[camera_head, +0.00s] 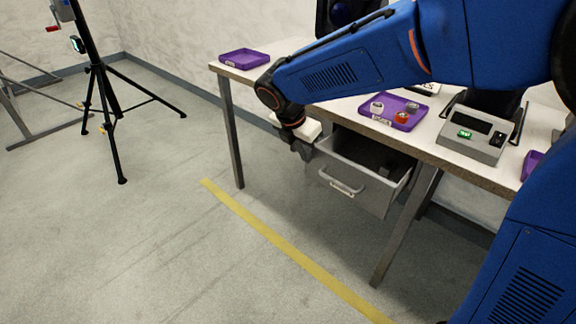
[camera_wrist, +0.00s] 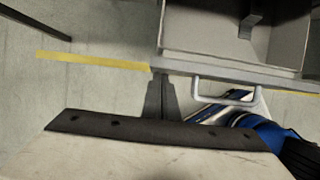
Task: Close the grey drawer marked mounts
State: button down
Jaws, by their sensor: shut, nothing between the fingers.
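The grey drawer (camera_head: 356,192) hangs under the table and stands pulled out, its inside showing from above. Its front has a pale handle (camera_head: 340,181) and a small label too small to read. In the wrist view the open drawer (camera_wrist: 236,52) fills the upper right, with its handle (camera_wrist: 227,97) on the front panel. My gripper (camera_head: 304,152) is shut and empty, at the left end of the drawer front. In the wrist view my gripper's fingertips (camera_wrist: 161,78) are together near the front panel's left end, left of the handle. I cannot tell whether they touch it.
The table (camera_head: 440,155) carries a purple tray (camera_head: 392,112) with small parts, a grey device (camera_head: 476,134) and another purple tray (camera_head: 244,58). A table leg (camera_head: 232,135) stands left of the drawer. A black tripod (camera_head: 105,90) stands far left. The floor before the drawer is clear.

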jog(key=w+d, duration=0.4)
jog(key=w, duration=0.1)
jog(key=w+d, duration=0.2)
jog(key=w, duration=0.1)
jog(key=shift+w+d, duration=0.25)
jog(key=shift+d, duration=0.05)
